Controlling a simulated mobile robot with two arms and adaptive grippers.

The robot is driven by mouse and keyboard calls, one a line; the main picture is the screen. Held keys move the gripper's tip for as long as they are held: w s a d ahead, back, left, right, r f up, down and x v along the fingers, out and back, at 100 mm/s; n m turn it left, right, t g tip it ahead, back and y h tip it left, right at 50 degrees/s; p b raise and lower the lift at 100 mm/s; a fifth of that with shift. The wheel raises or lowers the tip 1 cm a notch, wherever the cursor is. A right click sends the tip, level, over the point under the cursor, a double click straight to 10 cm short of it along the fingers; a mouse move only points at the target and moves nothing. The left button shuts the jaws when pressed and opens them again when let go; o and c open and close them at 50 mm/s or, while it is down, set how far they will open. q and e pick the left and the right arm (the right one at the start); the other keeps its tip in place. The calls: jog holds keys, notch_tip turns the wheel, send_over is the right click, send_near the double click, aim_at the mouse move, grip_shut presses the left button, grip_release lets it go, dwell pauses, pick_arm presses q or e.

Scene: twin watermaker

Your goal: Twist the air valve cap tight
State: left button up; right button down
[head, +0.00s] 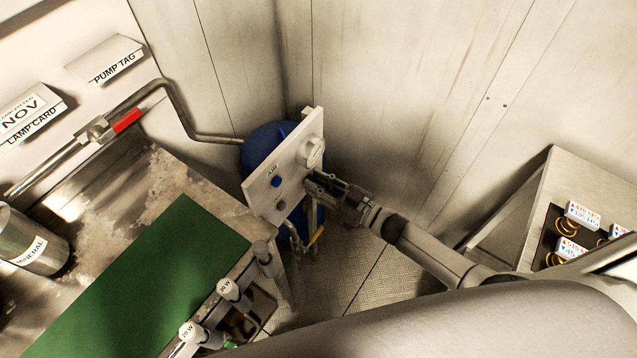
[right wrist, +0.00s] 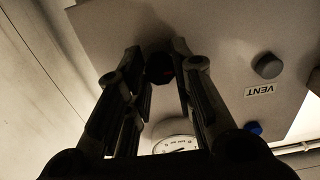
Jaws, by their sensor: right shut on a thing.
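The air valve cap (right wrist: 159,68) shows as a small dark round thing on the pale panel (right wrist: 225,40) in the right wrist view. My right gripper (right wrist: 160,55) is shut on it, with one finger on each side. In the head view the right gripper (head: 314,184) reaches the right part of the panel (head: 262,190), below the round gauge (head: 312,151). There the gripper hides the cap. The cap's fit on its valve is too dark to tell. My left gripper is in neither view.
The panel also carries a grey knob (right wrist: 267,66) near a VENT label and a blue knob (right wrist: 253,128). A blue tank (head: 262,143) stands behind the panel. A bench with a green mat (head: 150,275) is at left. A shelf (head: 590,180) with tagged springs is at right.

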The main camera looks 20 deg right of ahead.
jog(key=c, duration=1.2)
grip_release()
jog(key=shift+c, duration=0.2)
